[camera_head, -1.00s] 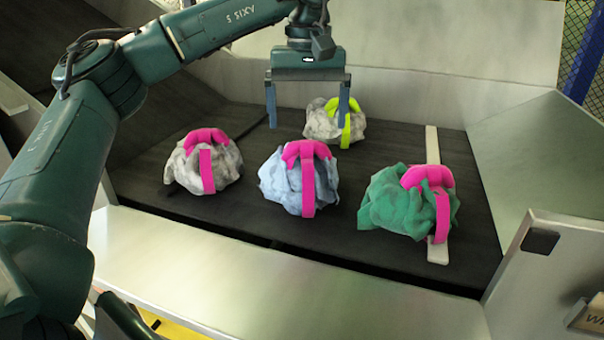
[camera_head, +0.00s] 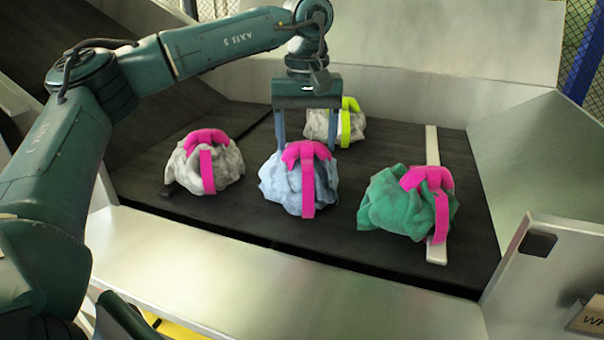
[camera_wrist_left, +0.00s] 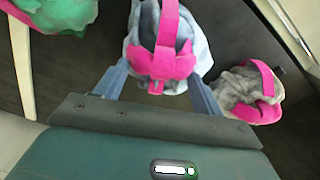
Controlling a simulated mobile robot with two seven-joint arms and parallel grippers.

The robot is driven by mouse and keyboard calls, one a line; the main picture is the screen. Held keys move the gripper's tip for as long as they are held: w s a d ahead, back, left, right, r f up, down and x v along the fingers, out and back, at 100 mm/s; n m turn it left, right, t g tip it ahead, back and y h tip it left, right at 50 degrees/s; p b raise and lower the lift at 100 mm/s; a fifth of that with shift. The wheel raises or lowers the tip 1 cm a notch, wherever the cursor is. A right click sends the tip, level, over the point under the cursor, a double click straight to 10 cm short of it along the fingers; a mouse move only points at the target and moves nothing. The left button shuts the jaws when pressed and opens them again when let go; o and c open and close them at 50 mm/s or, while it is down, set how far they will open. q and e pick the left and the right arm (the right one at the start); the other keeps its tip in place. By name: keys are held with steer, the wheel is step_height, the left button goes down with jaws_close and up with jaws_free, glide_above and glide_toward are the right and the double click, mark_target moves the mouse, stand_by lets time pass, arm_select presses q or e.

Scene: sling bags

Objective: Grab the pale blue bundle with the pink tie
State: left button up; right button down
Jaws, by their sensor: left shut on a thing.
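The pale blue bundle (camera_head: 281,183) with a pink tie (camera_head: 307,180) sits in the middle of the dark belt, in the front row. My left gripper (camera_head: 307,148) is above its back part, one finger on each side, and is shut on it. In the left wrist view the bundle (camera_wrist_left: 196,48) and its pink strap lie between the two blue-grey fingers (camera_wrist_left: 158,72). The fingertips are partly hidden behind the bundle in the head view. The bundle still rests on the belt. My right gripper is not in view.
A grey-white bundle with a pink tie (camera_head: 225,162) lies to the left. A green bundle with a pink tie (camera_head: 385,205) lies to the right, over a pale strip (camera_head: 433,150). A grey bundle with a lime tie (camera_head: 318,125) is just behind the gripper. Metal walls (camera_head: 540,150) edge the belt.

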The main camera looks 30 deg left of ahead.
arm_select(q)
steer(key=c, duration=0.9)
steer(key=shift+r, duration=0.15)
